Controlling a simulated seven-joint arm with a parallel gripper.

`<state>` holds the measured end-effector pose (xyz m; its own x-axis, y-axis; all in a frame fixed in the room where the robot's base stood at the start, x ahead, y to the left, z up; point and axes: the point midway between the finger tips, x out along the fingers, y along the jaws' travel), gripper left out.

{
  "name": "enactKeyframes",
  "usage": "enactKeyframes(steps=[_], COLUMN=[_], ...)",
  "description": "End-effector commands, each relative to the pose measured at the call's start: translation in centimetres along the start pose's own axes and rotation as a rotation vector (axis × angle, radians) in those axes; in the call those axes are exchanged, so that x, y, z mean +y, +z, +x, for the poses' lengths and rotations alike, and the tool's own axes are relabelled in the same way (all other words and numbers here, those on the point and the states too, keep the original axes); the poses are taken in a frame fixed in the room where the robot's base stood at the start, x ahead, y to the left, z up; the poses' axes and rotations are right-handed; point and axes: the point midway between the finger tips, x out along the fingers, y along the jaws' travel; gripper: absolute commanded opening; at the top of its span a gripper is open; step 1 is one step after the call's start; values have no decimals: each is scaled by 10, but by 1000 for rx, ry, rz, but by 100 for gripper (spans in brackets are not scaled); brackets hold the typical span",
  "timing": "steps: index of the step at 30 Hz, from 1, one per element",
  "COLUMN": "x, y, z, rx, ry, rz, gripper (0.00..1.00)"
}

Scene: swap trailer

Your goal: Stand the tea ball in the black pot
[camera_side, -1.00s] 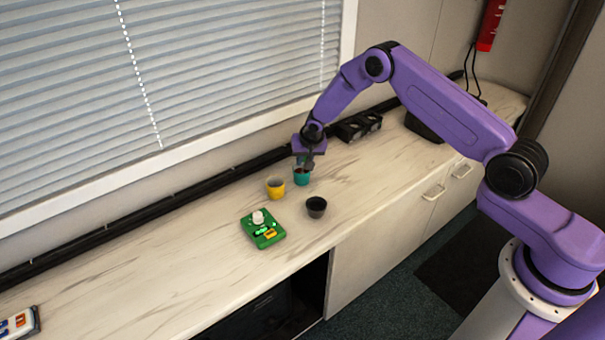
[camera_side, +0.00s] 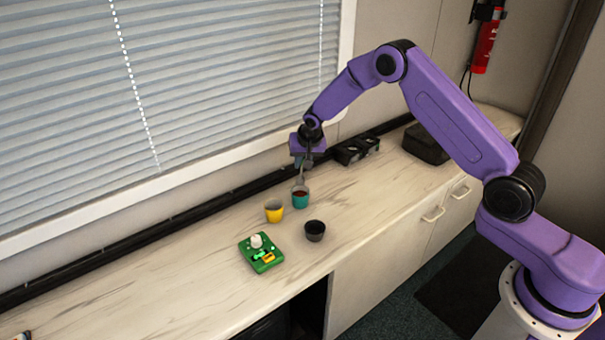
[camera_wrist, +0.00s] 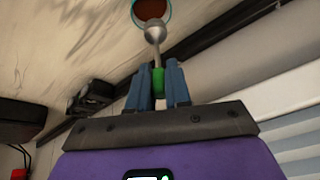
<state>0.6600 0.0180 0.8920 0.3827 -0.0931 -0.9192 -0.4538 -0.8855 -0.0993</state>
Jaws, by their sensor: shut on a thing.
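My gripper (camera_side: 303,163) is above the teal pot (camera_side: 300,201), and in the wrist view my gripper (camera_wrist: 159,78) is shut on the green grip of the tea ball (camera_wrist: 154,33). The tea ball is a grey metal ball on a stem, and its ball end points toward the teal pot (camera_wrist: 167,18). The pot has reddish-brown contents. In the side view the tea ball (camera_side: 301,178) shows as a thin stem; whether its tip is inside or just over the pot is hard to tell. The black pot (camera_side: 315,231) stands nearer the counter's front edge and looks empty.
A yellow pot (camera_side: 274,211) stands left of the teal pot. A green board with a white knob (camera_side: 261,252) lies at front left. Black cup-like holders (camera_side: 356,151) and a dark case (camera_side: 426,144) stand at the back right.

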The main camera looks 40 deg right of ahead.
Motion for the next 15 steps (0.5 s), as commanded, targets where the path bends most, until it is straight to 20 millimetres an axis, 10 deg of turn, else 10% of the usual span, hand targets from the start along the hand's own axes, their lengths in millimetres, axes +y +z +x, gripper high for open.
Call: enactKeyframes(steps=[15], x=[-3], y=[14], z=[-26], rx=[18], ry=[101], rz=[194], gripper=[0])
